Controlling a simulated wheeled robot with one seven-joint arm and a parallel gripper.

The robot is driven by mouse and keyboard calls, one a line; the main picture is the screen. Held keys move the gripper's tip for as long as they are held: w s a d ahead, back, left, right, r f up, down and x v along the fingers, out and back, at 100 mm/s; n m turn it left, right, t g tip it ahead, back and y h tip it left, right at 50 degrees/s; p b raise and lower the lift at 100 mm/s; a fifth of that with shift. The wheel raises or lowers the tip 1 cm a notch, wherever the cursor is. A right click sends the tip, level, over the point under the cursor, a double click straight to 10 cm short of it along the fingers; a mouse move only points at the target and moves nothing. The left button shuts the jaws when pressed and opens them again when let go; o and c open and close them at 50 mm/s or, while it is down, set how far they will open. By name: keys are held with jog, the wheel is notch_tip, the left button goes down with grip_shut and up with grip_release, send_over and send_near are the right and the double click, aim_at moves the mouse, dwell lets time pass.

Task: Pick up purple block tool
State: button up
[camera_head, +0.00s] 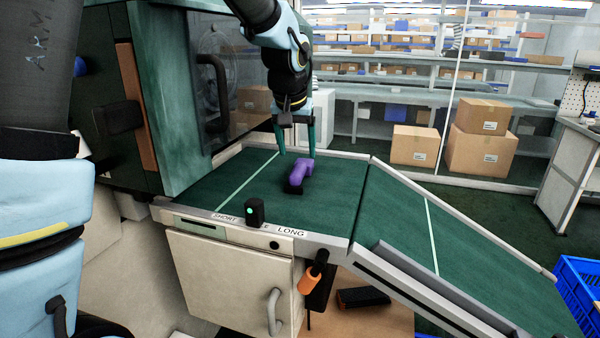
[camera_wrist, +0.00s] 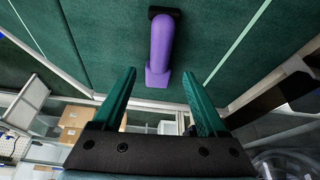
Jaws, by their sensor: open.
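The purple block tool (camera_head: 300,174) lies on the green work surface (camera_head: 335,200) in the head view, with a black end toward the front. It also shows in the wrist view (camera_wrist: 161,50), upper middle, its black end at the top edge. My gripper (camera_head: 298,154) hangs over the surface at the tool's far end, with its green fingers pointing down. In the wrist view my gripper (camera_wrist: 162,88) is open and empty. The tool's near purple end appears between the fingertip lines, slightly beyond them. I cannot tell the exact height of the fingertips above the surface.
A sloped green ramp (camera_head: 450,240) leads down to the right toward a blue crate (camera_head: 580,285). A small black box with a green light (camera_head: 254,212) stands on the front edge. The dark green machine (camera_head: 165,80) rises at the left. Cardboard boxes (camera_head: 480,137) stand behind.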

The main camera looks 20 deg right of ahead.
aim_at(299, 165)
jog(key=shift+p+x, duration=0.95)
jog(key=shift+x, duration=2.4)
jog(key=shift+s, duration=0.1)
grip_shut()
